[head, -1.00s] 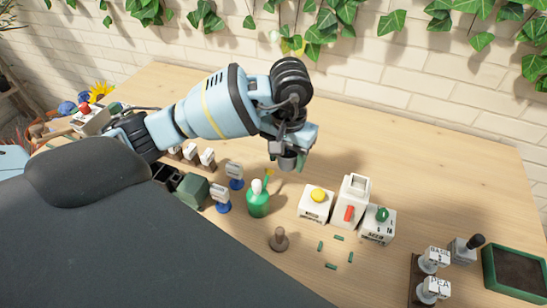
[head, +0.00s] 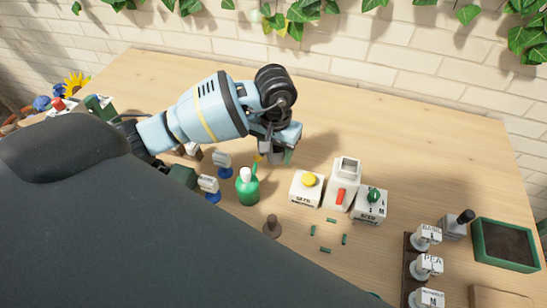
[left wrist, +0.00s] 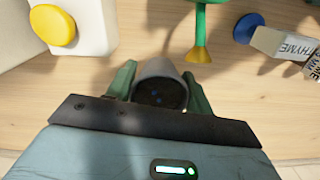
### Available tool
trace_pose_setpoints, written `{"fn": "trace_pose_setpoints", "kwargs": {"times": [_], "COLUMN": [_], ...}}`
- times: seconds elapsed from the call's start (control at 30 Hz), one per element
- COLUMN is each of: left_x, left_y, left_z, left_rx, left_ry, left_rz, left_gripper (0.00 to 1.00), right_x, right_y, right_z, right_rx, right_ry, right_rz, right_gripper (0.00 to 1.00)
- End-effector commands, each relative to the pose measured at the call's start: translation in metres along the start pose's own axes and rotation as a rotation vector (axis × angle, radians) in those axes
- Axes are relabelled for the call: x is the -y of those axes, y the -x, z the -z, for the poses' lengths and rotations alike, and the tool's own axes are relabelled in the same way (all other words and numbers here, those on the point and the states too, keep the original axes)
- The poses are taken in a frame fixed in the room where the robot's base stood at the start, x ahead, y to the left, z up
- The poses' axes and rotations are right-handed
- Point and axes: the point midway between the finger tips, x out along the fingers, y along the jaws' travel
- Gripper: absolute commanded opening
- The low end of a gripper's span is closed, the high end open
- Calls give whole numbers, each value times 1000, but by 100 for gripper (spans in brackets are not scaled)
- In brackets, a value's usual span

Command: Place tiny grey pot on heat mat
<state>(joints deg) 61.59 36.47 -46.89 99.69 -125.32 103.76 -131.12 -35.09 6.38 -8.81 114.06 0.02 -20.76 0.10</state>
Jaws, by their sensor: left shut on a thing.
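My left gripper (head: 277,150) is shut on the tiny grey pot (left wrist: 160,70), above the wooden table just behind the green bottle. In the left wrist view the pot sits between the two green fingers, its round dark opening facing the camera. In the head view the pot (head: 275,158) is small and partly covered by the gripper. I cannot make out a heat mat in either view. My right gripper is not in view.
The green bottle (head: 247,188) stands close in front. White seed boxes, one with a yellow knob (head: 309,180), stand to the right. A labelled rack (head: 407,270) and a green-rimmed soil tray (head: 477,238) are farther right. The table behind the boxes is clear.

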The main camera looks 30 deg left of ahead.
Motion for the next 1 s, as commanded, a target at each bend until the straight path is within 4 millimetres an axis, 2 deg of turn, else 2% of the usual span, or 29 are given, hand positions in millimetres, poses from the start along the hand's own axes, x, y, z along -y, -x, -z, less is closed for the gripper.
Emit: {"fn": "trace_pose_setpoints", "kwargs": {"times": [0.23,0.5,0.9,0.93,1.0], "left_x": [0,0,0,0,0], "left_y": [-6,-38,-43,-44,-42], "left_z": [0,0,0,0,0], "left_rx": [1,1,0,1,0], "left_ry": [-1,0,-2,-2,-2], "left_rz": [0,-1,1,1,1], "left_gripper": [27,27,27,53,62], "right_x": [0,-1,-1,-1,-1], "right_y": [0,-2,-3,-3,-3], "right_z": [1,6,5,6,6], "right_rx": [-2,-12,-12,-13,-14], "right_ry": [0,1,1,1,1], "right_rz": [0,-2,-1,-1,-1], "right_gripper": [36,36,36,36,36]}}
